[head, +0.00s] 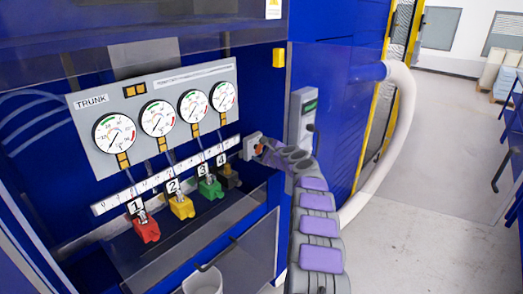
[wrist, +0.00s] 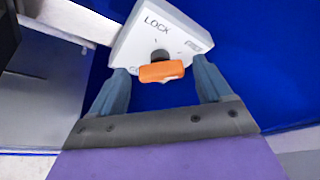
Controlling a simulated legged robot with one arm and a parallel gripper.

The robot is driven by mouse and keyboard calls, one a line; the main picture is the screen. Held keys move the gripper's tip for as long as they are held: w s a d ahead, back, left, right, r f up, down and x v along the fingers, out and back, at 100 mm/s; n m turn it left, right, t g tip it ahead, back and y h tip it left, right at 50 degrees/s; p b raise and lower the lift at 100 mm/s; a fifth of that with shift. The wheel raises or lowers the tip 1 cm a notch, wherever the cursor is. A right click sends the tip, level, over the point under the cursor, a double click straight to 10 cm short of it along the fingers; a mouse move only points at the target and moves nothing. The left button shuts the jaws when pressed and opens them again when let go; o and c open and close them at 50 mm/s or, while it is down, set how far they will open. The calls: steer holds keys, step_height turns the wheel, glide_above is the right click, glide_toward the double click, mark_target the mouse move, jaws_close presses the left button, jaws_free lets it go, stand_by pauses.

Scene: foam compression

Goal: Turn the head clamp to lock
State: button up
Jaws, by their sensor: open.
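The head clamp is a pale box (wrist: 160,38) with an orange handle (wrist: 162,72) on a dark shaft. The box is marked LOCK on one side and FREE on the other, and part of another marking is covered by a finger. In the head view the clamp box (head: 252,145) sits at the right end of the white rail, with the orange handle partly hidden by my gripper. My gripper (wrist: 160,88) is open, with one finger on each side of the orange handle. I cannot tell whether either finger touches it.
A trunk panel (head: 105,160) with several gauges stands left of the clamp. Red (head: 146,230), yellow (head: 182,207) and green (head: 210,188) valves sit below it. A grey box (head: 301,125) is just right of my gripper. A white hose (head: 385,165) and open floor lie further right.

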steer(key=shift+w, duration=0.15)
steer(key=shift+a+f, duration=0.1)
steer(key=c, duration=1)
